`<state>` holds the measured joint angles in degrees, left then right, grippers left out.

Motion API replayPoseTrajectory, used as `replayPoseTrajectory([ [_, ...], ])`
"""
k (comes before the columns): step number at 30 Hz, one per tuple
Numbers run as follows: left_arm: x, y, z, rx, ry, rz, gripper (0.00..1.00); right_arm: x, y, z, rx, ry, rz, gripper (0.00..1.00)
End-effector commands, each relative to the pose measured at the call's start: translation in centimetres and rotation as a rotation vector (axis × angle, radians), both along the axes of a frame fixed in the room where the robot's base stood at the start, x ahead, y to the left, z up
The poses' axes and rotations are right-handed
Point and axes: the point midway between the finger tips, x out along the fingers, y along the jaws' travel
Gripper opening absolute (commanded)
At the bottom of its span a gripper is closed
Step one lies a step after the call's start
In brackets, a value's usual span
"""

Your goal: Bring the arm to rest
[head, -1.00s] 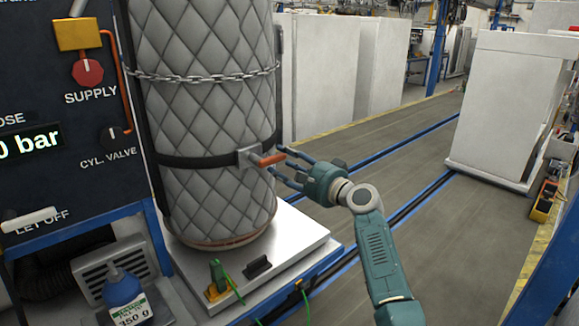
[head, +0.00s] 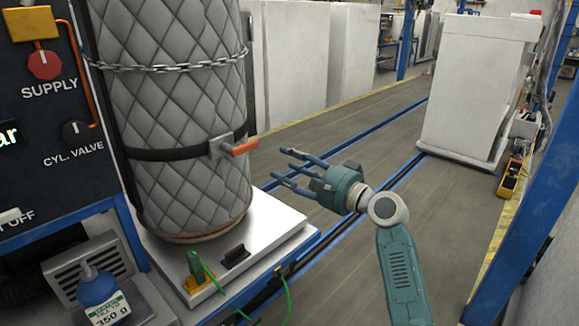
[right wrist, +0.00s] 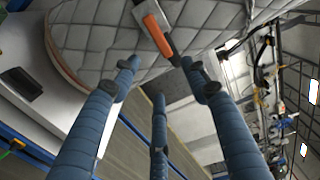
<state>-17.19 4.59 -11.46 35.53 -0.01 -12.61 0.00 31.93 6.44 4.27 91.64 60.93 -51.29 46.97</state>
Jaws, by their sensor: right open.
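My right gripper (head: 288,172) is open and empty in the head view, to the right of the quilted grey cylinder (head: 180,95). Its fingers point left toward the orange handle (head: 245,148) on the cylinder's black strap and are apart from it. In the right wrist view the spread blue fingers (right wrist: 158,85) show with nothing between them. The orange handle (right wrist: 158,36) lies beyond the fingertips there. My right arm comes up from the bottom of the head view. My left gripper is not in view.
The cylinder stands on a metal platform (head: 275,222) with a green clip (head: 196,270). A control panel (head: 50,130) and a blue bottle (head: 98,292) are at left. A white cabinet (head: 475,85) and a blue post (head: 545,190) are at right. The floor between is clear.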

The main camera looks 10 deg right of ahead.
Motion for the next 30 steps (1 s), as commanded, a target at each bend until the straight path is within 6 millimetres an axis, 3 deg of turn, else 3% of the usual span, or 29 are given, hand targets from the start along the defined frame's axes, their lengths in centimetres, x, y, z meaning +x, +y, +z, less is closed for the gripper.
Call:
replayPoseTrajectory([
  [7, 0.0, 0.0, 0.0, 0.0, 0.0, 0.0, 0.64, -0.3, 0.1, -0.8, -0.021, 0.005, 0.001, 0.46],
  [11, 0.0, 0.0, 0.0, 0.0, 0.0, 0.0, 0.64, -2.3, 0.8, -5.3, -0.151, 0.027, 0.012, 0.46],
  [14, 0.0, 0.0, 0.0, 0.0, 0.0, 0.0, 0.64, -5.7, 1.3, -11.2, -0.334, 0.058, 0.038, 0.46],
  [17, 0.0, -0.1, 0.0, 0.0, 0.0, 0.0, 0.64, -10.2, 1.4, -17.6, -0.549, 0.095, 0.083, 0.46],
  [21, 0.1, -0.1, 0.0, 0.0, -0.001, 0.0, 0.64, -17.8, 0.7, -25.1, -0.841, 0.147, 0.173, 0.46],
  [25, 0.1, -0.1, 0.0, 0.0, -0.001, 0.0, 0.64, -25.5, -0.8, -30.3, -1.088, 0.201, 0.28, 0.46],
  [30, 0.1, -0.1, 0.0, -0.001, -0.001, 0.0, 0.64, -32.7, -2.8, -33.3, -1.296, 0.254, 0.393, 0.46],
])
